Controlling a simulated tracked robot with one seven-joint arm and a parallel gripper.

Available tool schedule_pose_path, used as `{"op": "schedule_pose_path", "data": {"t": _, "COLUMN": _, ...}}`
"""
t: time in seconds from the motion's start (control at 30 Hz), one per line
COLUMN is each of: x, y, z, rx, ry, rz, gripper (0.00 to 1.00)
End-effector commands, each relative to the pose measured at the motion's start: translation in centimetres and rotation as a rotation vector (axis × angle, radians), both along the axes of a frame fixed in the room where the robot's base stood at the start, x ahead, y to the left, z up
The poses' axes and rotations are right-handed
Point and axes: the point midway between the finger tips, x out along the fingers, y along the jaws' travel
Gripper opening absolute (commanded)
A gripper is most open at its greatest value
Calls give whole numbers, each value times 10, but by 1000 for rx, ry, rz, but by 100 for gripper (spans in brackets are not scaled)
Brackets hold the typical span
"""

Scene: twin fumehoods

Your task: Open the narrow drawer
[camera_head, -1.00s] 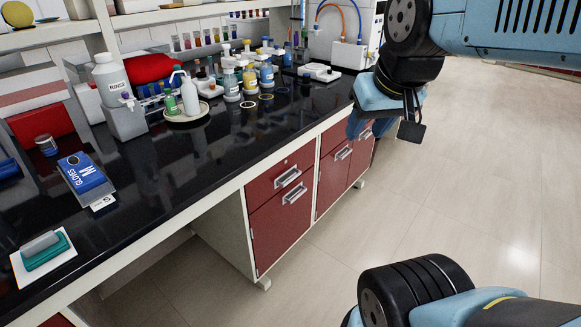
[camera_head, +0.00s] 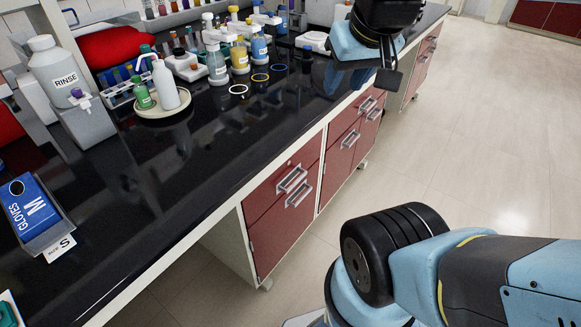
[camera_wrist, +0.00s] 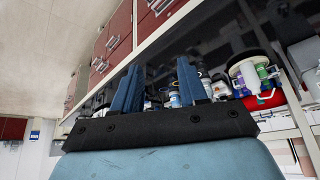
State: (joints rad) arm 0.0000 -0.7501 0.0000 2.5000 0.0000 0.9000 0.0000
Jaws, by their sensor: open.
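The red cabinet under the bench has a shallow upper drawer (camera_head: 283,190) with a metal handle, above a taller red front (camera_head: 285,228) with its own handle. Both fronts look closed. More red fronts with handles (camera_head: 350,138) lie farther along the bench. My gripper (camera_wrist: 158,63) is open and empty, its two blue fingers apart in the wrist view. In the head view my wrist is over the bench's front edge, beyond the near cabinet; the fingertips are hard to make out there. The wrist view also shows red fronts (camera_wrist: 115,38) beside the fingers, apart from them.
The black bench top (camera_head: 190,185) carries a rinse bottle (camera_head: 57,72), a glove box (camera_head: 33,212), a plate with bottles (camera_head: 163,108) and several reagent bottles (camera_head: 240,55) at the back. The pale floor (camera_head: 480,130) to the right is clear.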

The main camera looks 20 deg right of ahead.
Motion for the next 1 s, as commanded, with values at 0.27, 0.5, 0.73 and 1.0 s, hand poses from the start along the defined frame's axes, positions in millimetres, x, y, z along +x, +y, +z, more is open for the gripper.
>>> {"op": "schedule_pose_path", "data": {"t": 0.27, "x": 2, "y": 0, "z": -1, "rx": 1, "ry": 13, "rz": 2, "gripper": 43}}
{"op": "schedule_pose_path", "data": {"t": 0.5, "x": 27, "y": 2, "z": -19, "rx": 19, "ry": 144, "rz": 28, "gripper": 43}}
{"op": "schedule_pose_path", "data": {"t": 0.73, "x": 59, "y": -4, "z": -47, "rx": 79, "ry": 313, "rz": 75, "gripper": 43}}
{"op": "schedule_pose_path", "data": {"t": 1.0, "x": 94, "y": -15, "z": -87, "rx": 195, "ry": 483, "rz": 134, "gripper": 43}}
